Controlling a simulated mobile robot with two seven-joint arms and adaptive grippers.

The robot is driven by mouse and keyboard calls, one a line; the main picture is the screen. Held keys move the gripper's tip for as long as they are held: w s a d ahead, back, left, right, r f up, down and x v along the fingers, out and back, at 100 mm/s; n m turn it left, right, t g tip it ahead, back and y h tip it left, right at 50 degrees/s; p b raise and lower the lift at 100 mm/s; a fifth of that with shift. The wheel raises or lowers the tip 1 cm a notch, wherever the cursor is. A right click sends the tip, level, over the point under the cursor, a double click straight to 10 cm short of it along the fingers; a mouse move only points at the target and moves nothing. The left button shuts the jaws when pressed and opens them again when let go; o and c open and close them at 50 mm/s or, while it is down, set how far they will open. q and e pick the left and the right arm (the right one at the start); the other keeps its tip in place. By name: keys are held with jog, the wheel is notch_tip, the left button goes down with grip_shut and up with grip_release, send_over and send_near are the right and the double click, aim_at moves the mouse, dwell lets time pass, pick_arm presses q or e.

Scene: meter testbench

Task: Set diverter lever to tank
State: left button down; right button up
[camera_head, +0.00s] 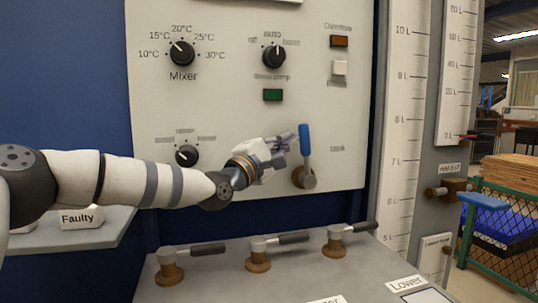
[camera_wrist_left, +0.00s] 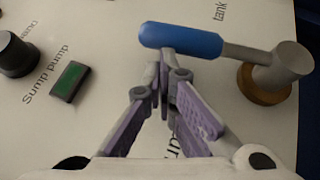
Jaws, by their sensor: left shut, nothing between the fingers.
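The diverter lever has a blue handle (camera_head: 305,139) on a grey pivot with a brass base (camera_head: 304,178), low on the white panel. The handle points up, leaning very slightly left. The "tank" label (camera_head: 337,149) is to its right; lettering on its left is mostly hidden by my gripper. My left gripper (camera_head: 291,142) is shut and empty, its fingertips at the handle's left side. In the left wrist view the fingertips (camera_wrist_left: 165,80) are right beside the blue handle (camera_wrist_left: 180,40); I cannot tell whether they touch. My right gripper is not in view.
The panel (camera_head: 225,105) carries a mixer knob (camera_head: 181,53), a pump knob (camera_head: 274,57), a lower knob (camera_head: 187,156) and a green button (camera_head: 272,95). Several valves with dark handles (camera_head: 293,238) stand on the bench below. Scaled gauges (camera_head: 402,110) rise on the right.

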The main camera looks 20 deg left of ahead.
aim_at(300, 134)
pick_arm(q)
jog(key=w+d+m+g, duration=0.1)
jog(key=w+d+r+m+g, duration=0.1)
jog(key=d, duration=0.1)
jog(key=shift+g, duration=0.3)
jog(key=shift+w+d+b, duration=0.5)
jog(key=shift+w+d, duration=0.2)
jog(key=shift+d, duration=0.2)
jog(key=shift+w+d+r+b, duration=0.25)
jog(key=shift+w+d+b, duration=0.15)
jog(key=shift+d, duration=0.35)
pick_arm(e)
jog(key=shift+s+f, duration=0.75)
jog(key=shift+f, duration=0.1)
